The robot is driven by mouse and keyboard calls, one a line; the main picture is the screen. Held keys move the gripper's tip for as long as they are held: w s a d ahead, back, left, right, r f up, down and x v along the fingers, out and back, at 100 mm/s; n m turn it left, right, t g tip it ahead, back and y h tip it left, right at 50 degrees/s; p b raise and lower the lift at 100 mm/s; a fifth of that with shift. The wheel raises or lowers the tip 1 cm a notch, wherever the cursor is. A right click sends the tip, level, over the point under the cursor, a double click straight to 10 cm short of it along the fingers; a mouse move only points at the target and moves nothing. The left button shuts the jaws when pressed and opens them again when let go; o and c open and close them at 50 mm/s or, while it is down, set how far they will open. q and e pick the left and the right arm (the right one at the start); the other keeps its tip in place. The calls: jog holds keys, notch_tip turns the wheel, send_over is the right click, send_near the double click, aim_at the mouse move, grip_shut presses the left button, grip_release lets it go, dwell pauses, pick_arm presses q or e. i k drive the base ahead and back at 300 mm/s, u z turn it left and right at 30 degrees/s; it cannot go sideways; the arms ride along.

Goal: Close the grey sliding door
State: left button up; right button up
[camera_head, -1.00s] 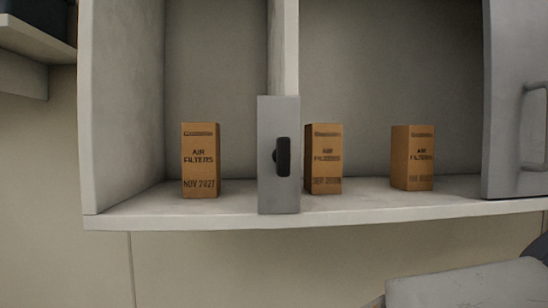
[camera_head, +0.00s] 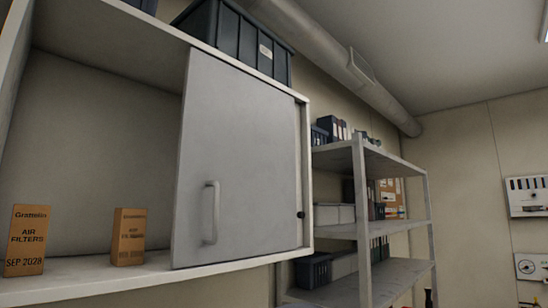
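The grey sliding door (camera_head: 243,150) covers the right part of the wall cabinet. Its upright bar handle (camera_head: 211,213) is near the door's left edge. The cabinet's left part stands open, with its bottom shelf (camera_head: 95,275) and back wall in sight. Two brown air filter boxes stand on that shelf: one (camera_head: 26,240) at the far left, marked SEP 2028, and one (camera_head: 129,237) left of the door. Neither of my grippers shows in this view.
A dark crate (camera_head: 235,38) sits on top of the cabinet. A metal shelving unit (camera_head: 360,215) with binders and bins stands to the right. A round duct (camera_head: 325,55) runs along the upper wall. Tool panels (camera_head: 527,196) hang at the far right.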

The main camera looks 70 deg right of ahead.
aim_at(235, 195)
jog(key=z, duration=3.1)
jog(key=k, duration=0.9)
jog(key=u, duration=1)
jog(key=i, duration=1)
jog(key=u, duration=0.35)
jog(key=k, duration=0.65)
jog(key=u, duration=0.45)
jog(key=i, duration=0.25)
jog(key=z, duration=0.05)
